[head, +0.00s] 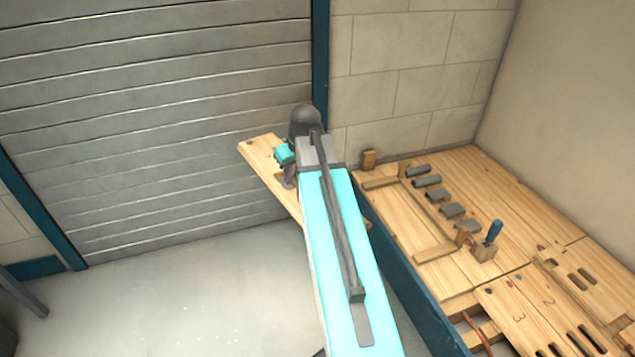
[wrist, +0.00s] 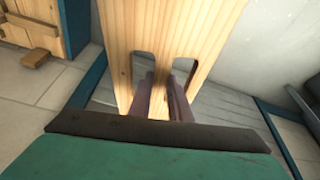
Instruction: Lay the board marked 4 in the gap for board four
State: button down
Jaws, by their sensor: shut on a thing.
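A long pale wooden board (head: 262,160) hangs in the air left of the bench, partly hidden behind my arm. No number is readable on it. My gripper (head: 289,178) is shut on this board. In the wrist view the board (wrist: 172,28) has two slots, and the fingers of my gripper (wrist: 163,97) close on the wood between them. An opening (head: 470,332) in the bench top, with an orange-red line inside, lies beside boards marked 3 (head: 518,318) and 2 (head: 550,302). I cannot read a mark on the opening.
The wooden bench (head: 490,190) holds several grey pipe pieces (head: 440,196) and a blue-handled tool (head: 494,232) in a wooden block (head: 482,250). A shutter (head: 160,120) stands behind the board. The floor (head: 190,300) left of my arm is clear.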

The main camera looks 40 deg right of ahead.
jog(key=a+r, duration=0.5)
jog(key=a, duration=0.4)
jog(key=w+a+r, duration=0.1)
jog(key=a+r, duration=0.4)
jog(key=a, duration=0.5)
jog(key=w+a+r+n, duration=0.1)
jog(key=a+r, duration=0.4)
jog(key=a, duration=0.4)
jog(key=shift+a+r, duration=0.2)
jog(key=shift+a, duration=0.1)
jog(key=shift+d, duration=0.1)
